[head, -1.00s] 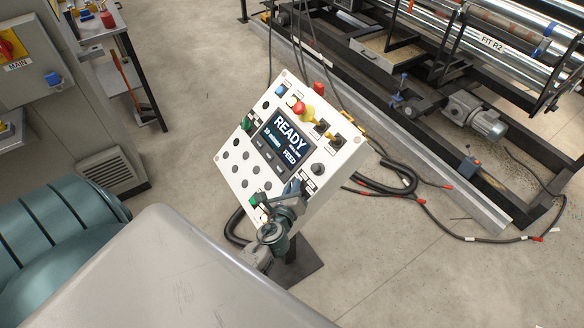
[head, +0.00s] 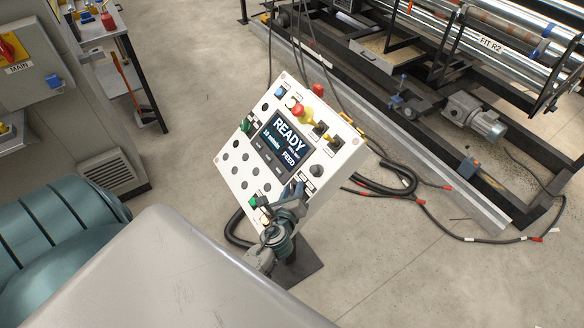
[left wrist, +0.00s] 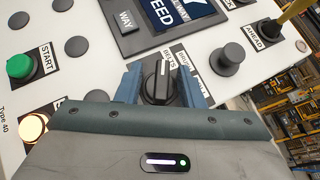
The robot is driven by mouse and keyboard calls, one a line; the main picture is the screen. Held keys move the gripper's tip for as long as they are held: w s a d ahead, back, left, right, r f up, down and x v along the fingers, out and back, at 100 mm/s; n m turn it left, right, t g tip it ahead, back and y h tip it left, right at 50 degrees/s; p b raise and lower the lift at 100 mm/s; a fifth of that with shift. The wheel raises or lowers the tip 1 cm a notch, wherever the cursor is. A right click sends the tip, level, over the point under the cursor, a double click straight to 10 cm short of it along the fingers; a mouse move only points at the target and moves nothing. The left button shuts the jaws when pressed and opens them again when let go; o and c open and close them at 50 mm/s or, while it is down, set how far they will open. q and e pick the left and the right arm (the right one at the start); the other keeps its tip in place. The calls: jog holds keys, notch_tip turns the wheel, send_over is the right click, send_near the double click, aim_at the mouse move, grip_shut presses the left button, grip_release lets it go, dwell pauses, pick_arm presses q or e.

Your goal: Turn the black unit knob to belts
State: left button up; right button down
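The black unit knob (left wrist: 158,88) is on the white control panel (left wrist: 225,38), with a white pointer line that points roughly up in the left wrist view. A BELTS label shows just above it, and another label to its right is partly hidden. My left gripper (left wrist: 160,86) has its two blue fingers on either side of the knob. They look open around it, though slight contact is hard to judge. In the head view my left gripper (head: 293,192) is at the panel's lower right edge and hides the knob. My right gripper is not in view.
The panel's screen (head: 283,144) reads READY and FEED. A lit green START button (left wrist: 20,66) and a plain black knob (left wrist: 229,57) flank the unit knob. A red mushroom button (head: 304,110) is higher up. Cables (head: 395,178) lie on the floor to the right.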

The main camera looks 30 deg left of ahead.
pick_arm(q)
jog(key=shift+r, duration=0.1)
jog(key=b+v, duration=0.2)
jog(key=v, duration=0.8)
jog(key=shift+s+d+b, duration=0.2)
jog(key=shift+s+b, duration=0.1)
jog(key=s+d+f+n+g+h+b, duration=0.1)
jog(key=s+f+n+g+h+b, duration=0.25)
jog(key=f, duration=1.35)
jog(key=s+d+f+n+g+b, duration=0.15)
jog(key=s+f+n, duration=0.4)
jog(key=f, duration=1.15)
jog(key=s+a+f+n+g+b, duration=0.1)
jog(key=s+a+f+n+g, duration=0.2)
jog(key=s+f+n, duration=0.4)
jog(key=s+a+f+n+g+h+b, duration=0.1)
jog(key=s+a+f+n+g+b, duration=0.1)
jog(key=s+f+n, duration=0.6)
jog(key=s+a+f+g, duration=0.1)
jog(key=s+f+g, duration=0.1)
jog(key=s+f, duration=0.5)
jog(key=shift+s+a+g, duration=0.25)
jog(key=shift+s+g, duration=0.15)
jog(key=shift+s, duration=0.6)
